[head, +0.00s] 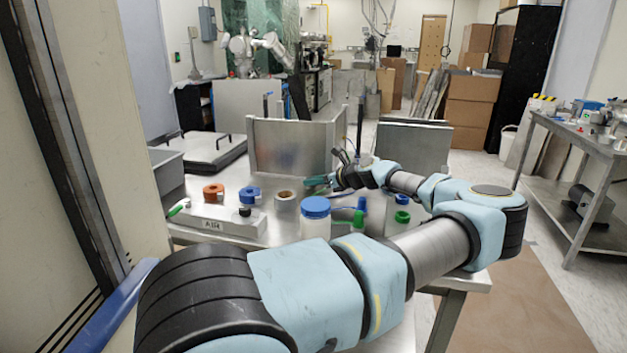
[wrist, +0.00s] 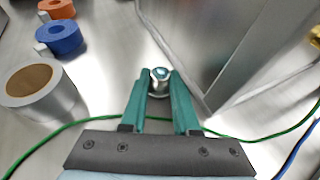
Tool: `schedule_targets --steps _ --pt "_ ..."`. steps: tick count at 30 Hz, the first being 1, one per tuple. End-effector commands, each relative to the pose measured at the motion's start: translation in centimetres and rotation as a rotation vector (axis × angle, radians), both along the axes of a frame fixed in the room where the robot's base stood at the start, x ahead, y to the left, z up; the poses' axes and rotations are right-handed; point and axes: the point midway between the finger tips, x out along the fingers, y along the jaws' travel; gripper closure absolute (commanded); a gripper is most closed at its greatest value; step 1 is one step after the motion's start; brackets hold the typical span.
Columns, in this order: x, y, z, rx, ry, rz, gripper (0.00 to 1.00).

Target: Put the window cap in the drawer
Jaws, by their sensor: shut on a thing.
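My gripper (head: 316,182) is over the metal table, in front of an upright metal panel. In the wrist view its green fingers (wrist: 160,82) are closed around a small round silver piece with a greenish centre, which looks like the window cap (wrist: 160,74). The cap is hidden in the head view. I cannot tell whether it still touches the table. A low metal box with a label (head: 214,224), possibly the drawer, is at the table's front left; its opening is not clear.
Orange (head: 213,192) and blue (head: 249,195) rolls and a silver tape roll (head: 284,198) lie left of my gripper. A metal panel (wrist: 200,45) rises close beside the fingers. A green cable (wrist: 75,122) crosses the table.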

Motion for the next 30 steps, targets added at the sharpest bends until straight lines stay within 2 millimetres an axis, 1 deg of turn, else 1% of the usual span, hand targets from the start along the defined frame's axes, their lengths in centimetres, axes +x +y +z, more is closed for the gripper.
schedule_targets --steps 11,12,19,20,26,29,30 --pt "0.01 0.00 -0.48 -0.001 0.000 0.000 1.00" --pt "0.01 0.00 -0.56 -0.001 0.000 0.000 0.70" --pt "0.01 0.00 -0.49 -0.001 -0.001 0.000 0.44" --pt "0.01 0.00 -0.48 -0.001 -0.001 0.000 0.41" --pt "0.01 -0.01 -0.47 -0.001 -0.001 0.000 0.41" --pt "0.02 -0.01 -0.15 -0.001 -0.001 -0.001 0.41" --pt "-0.14 -0.30 -0.17 -0.002 -0.001 -0.001 0.41"
